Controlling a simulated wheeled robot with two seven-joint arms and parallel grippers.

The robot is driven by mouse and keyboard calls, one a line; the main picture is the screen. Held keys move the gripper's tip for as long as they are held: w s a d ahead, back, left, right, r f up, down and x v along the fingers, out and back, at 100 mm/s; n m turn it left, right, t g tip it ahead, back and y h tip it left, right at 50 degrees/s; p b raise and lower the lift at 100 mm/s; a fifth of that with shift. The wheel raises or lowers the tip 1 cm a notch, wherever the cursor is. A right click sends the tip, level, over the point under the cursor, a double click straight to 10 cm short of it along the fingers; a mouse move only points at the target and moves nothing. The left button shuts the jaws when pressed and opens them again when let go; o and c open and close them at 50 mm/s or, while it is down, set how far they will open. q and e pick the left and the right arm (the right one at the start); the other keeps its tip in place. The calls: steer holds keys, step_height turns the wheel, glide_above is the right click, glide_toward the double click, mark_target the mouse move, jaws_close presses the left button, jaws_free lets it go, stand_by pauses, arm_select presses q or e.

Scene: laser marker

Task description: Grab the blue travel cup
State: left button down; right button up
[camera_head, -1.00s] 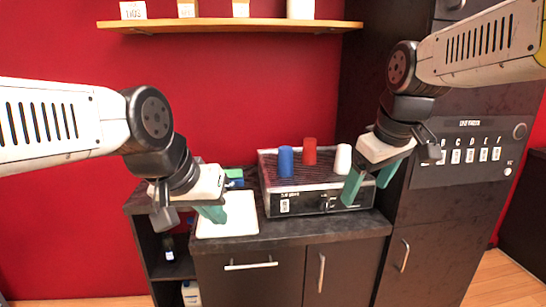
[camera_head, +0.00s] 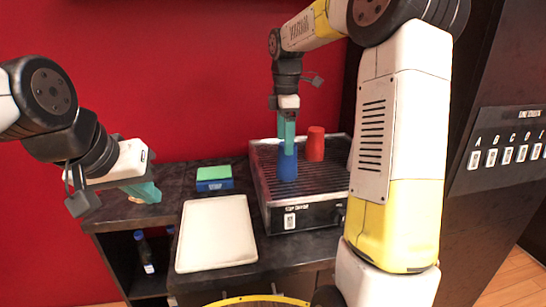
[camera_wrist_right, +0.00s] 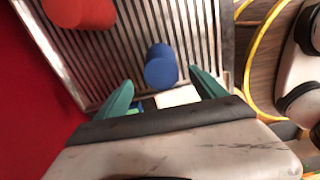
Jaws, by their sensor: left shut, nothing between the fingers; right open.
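The blue travel cup (camera_head: 287,168) stands on the slatted top of the laser marker (camera_head: 262,196), near its left front corner. My right gripper (camera_head: 287,148) points down right at the cup and overlaps its top in the head view. In the right wrist view the blue cup (camera_wrist_right: 161,70) lies between and slightly beyond the two spread green fingertips of the right gripper (camera_wrist_right: 160,77), with a gap on each side. My left gripper (camera_head: 144,192) is shut and empty, left of the white tray.
A red cup (camera_head: 315,144) stands behind and right of the blue one, also in the wrist view (camera_wrist_right: 80,10). A white tray (camera_head: 215,235) and a blue-green box (camera_head: 213,178) lie left of the machine. My right arm hides the machine's right side.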

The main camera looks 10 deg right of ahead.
mark_target(287, 157)
steer(key=f, duration=0.6)
steer(key=shift+s+d+f, duration=0.1)
steer(key=shift+s+d, duration=0.05)
steer(key=shift+d, duration=0.2)
steer(key=c, duration=1.6)
